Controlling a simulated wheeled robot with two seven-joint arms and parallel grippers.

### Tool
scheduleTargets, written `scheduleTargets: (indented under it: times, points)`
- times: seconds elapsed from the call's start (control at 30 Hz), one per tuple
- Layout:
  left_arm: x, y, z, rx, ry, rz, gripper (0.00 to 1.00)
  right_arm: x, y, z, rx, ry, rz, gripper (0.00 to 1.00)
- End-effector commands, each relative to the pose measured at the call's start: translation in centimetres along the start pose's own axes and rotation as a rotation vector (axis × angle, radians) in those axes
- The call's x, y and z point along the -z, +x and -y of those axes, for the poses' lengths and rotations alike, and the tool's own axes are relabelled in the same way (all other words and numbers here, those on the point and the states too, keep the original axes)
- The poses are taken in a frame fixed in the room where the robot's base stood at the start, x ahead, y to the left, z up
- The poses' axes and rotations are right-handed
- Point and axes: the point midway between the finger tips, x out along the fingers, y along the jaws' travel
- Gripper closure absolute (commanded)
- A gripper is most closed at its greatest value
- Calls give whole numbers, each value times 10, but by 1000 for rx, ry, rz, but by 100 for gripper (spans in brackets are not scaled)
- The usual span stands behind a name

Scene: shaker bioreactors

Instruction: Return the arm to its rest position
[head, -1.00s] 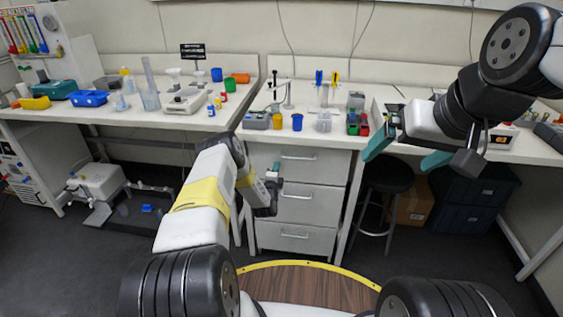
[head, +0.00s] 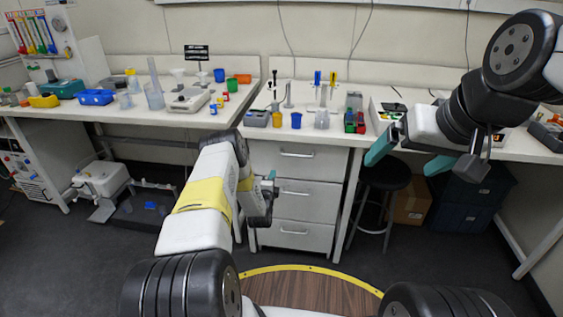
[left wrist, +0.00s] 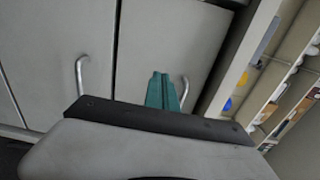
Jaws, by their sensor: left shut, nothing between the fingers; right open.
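My left arm (head: 196,215) comes in from the lower left of the head view, with a yellow band on it. My left gripper (head: 272,176) is low in front of the white drawer cabinet (head: 297,190). In the left wrist view its teal fingers (left wrist: 161,90) are together with nothing between them. My right gripper (head: 409,158) hangs at the upper right of the head view, in front of the right bench. Its teal fingers are wide apart and empty.
A left bench (head: 60,108) and a right bench (head: 340,137) carry lab items. A black stool (head: 387,172), a cardboard box (head: 411,203) and dark crates (head: 470,205) stand under the right bench. A white unit (head: 102,178) sits on the floor at left.

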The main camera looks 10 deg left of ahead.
Motion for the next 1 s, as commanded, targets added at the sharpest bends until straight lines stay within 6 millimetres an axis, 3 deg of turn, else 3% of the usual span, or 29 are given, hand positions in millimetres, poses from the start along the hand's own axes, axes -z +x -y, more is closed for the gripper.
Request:
scheduleTargets:
  times: [0.3,0.43,0.53,0.67,0.8,1.0]
  points:
    - [0,-47,0,0,-1,-1,100,0,0,0,0,0,0,6]
    - [0,-52,4,-1,-4,-2,100,0,0,0,0,0,0,6]
    - [-1,-43,22,-17,-33,-7,100,0,0,0,0,0,0,6]
    - [-4,-19,69,-76,-121,-17,100,0,0,0,0,0,0,6]
    - [-4,-2,132,-171,-254,-18,100,0,0,0,0,0,0,6]
    - [0,-8,222,-305,-450,12,100,0,0,0,0,0,0,6]
